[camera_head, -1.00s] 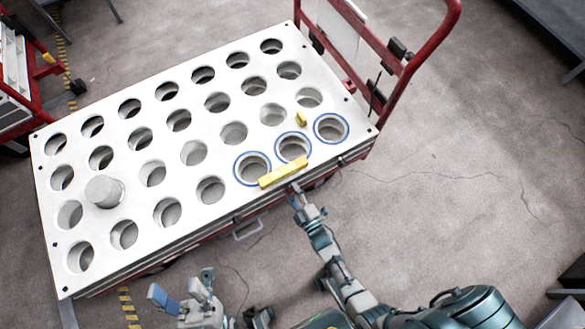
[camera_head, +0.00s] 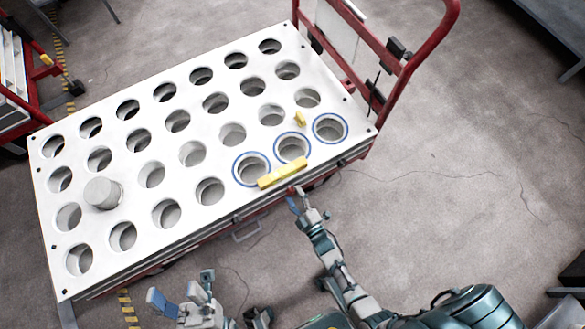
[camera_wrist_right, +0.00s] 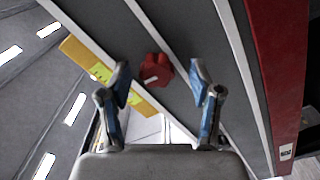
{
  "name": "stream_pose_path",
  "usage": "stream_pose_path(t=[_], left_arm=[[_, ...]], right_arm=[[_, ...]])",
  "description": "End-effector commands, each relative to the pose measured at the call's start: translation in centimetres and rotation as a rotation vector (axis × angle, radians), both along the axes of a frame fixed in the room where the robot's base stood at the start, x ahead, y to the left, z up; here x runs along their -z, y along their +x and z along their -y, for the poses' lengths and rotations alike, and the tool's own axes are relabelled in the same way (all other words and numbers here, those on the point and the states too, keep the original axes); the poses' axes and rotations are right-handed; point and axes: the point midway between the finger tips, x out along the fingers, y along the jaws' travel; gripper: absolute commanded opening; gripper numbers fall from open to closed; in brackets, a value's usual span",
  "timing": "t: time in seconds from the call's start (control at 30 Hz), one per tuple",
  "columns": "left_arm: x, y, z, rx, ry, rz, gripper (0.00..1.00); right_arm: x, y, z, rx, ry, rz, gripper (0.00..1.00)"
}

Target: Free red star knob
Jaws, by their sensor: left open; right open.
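The red star knob (camera_wrist_right: 157,70) shows in the right wrist view on the dark grey side of the cart, beside a yellow piece. In the head view it is a tiny red spot (camera_head: 291,190) just below the yellow bar (camera_head: 283,172). My right gripper (camera_wrist_right: 160,80) is open, its two blue-padded fingers on either side of the knob in that view. I see no contact; the depth gap is hard to tell. In the head view my right gripper (camera_head: 298,199) is at the cart's near edge. My left gripper (camera_head: 182,290) is open and empty near the bottom.
A white plate (camera_head: 75,215) with several round holes tops the cart; three holes have blue rings. A grey cylinder (camera_head: 102,193) stands in one hole. A small yellow piece (camera_head: 301,118) lies near the rings. A red handle frame (camera_head: 425,60) rises at the right.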

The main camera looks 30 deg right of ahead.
Motion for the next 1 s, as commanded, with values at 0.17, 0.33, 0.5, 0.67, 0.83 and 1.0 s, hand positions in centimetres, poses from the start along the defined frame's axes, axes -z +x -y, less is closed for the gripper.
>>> stream_pose_path(t=[0.17, 0.33, 0.5, 0.67, 0.83, 1.0], left_arm=[[0.1, 0.0, 0.0, 0.002, 0.001, -0.003, 0.58], [0.1, 0.1, 0.1, 0.002, 0.002, -0.005, 0.58], [0.1, 0.1, 0.1, 0.002, 0.002, -0.005, 0.58], [0.2, 0.1, 0.1, 0.002, 0.002, -0.005, 0.58], [0.1, 0.1, 0.1, 0.002, 0.002, -0.005, 0.58], [0.3, 0.3, 0.1, 0.003, 0.003, -0.009, 0.58]], right_arm=[[0.2, -4.2, 0.2, 0.001, 0.0, -0.006, 0.64], [0.3, -7.7, 0.3, 0.0, 0.001, -0.009, 0.64], [0.3, -9.9, 0.3, 0.0, 0.0, -0.009, 0.64], [0.2, -10.6, 0.3, 0.0, 0.0, -0.006, 0.64], [0.3, -10.6, 0.3, 0.0, 0.0, -0.006, 0.64], [0.4, -10.7, 0.7, -0.002, 0.014, -0.007, 0.64]])
